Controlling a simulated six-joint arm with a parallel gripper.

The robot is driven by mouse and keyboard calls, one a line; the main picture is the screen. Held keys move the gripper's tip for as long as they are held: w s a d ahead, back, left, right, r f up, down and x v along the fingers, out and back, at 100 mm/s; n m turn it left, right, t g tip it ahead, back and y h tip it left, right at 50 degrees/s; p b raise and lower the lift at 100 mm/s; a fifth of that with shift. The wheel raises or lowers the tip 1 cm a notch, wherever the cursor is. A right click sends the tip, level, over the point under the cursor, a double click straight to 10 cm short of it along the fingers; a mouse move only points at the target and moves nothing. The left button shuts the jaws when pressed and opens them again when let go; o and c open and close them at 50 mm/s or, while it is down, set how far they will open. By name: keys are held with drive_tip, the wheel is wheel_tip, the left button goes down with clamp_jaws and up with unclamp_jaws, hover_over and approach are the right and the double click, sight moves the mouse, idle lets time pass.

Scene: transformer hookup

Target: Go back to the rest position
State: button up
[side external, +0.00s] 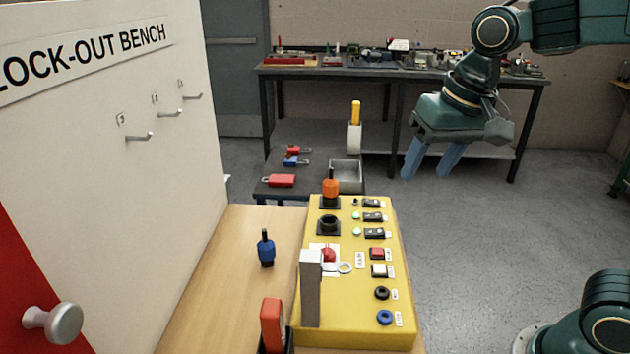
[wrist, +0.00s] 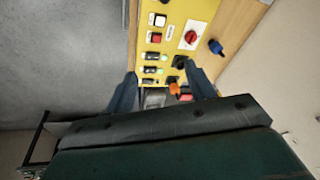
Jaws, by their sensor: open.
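My gripper (side external: 432,160) is in the air at the upper right of the side view, right of and above the yellow panel (side external: 345,285). Its two blue fingers are spread apart with nothing between them. In the wrist view the open fingers of my gripper (wrist: 160,92) frame the far end of the yellow panel (wrist: 185,18). An orange plug (side external: 330,186) stands upright in a black socket at the panel's far end. A blue plug (side external: 266,248) stands on the wooden bench (side external: 215,285), left of the panel.
A low dark table (side external: 275,165) behind the panel holds red and blue padlocks and a grey tray (side external: 345,172). A white board (side external: 130,190) with hooks stands at left. A grey upright post (side external: 311,290) rises at the panel's near left. Open floor (side external: 470,250) lies right of the panel.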

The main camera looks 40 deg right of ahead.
drive_tip(key=s+d+f+n+t, duration=0.2)
drive_tip(key=s+d+n, duration=0.1)
drive_tip(key=s, duration=0.8)
drive_tip(key=shift+s+f+n, duration=0.15)
drive_tip(key=shift+s+n, duration=0.2)
drive_tip(key=shift+n, duration=0.15)
idle(0.4)
